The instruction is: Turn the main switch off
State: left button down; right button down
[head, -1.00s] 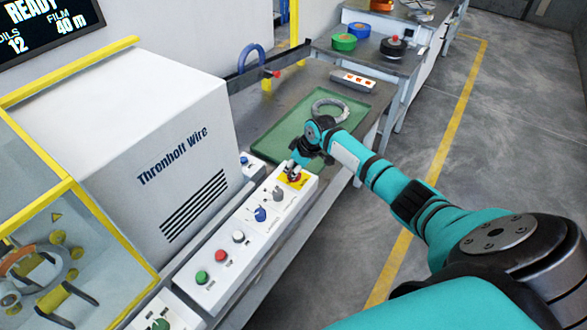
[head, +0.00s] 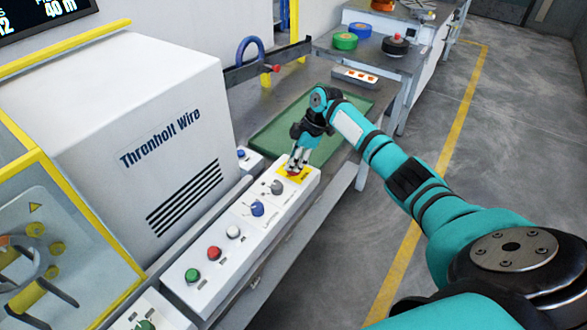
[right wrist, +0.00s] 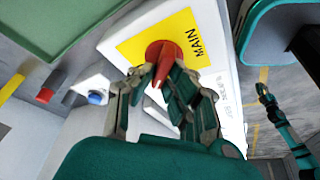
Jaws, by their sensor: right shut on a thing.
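The main switch is a red rotary knob (right wrist: 164,58) on a yellow plate (right wrist: 135,50) marked MAIN, at the far end of the white control panel (head: 222,262). The yellow plate also shows in the head view (head: 297,172). My right gripper (right wrist: 152,84) is shut on the red knob, with a finger on each side of its grip bar. In the head view my right gripper (head: 297,164) comes down on the knob from above and hides most of it. My left gripper is not in view.
The panel also bears a grey knob (head: 276,187), a blue knob (head: 257,208), and white (head: 233,231), red (head: 214,253) and green (head: 192,275) buttons. A green tray (head: 262,140) lies behind. The white Threnholt Wire machine (head: 130,110) stands at left.

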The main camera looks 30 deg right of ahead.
jog(key=n+g+b, duration=0.1)
jog(key=n+b, duration=0.1)
jog(key=n+g+b, duration=0.1)
jog(key=n+b, duration=0.2)
jog(key=shift+f+n, duration=0.2)
jog(key=shift+n, duration=0.1)
jog(key=shift+r+n+g+b, duration=0.2)
jog(key=shift+n+g+b, duration=0.5)
jog(key=shift+n+b, duration=1.15)
jog(key=c, duration=1.3)
grip_release()
jog(key=shift+c, duration=0.2)
jog(key=v, duration=0.7)
jog(key=shift+r, duration=0.25)
jog(key=shift+d+f, duration=0.1)
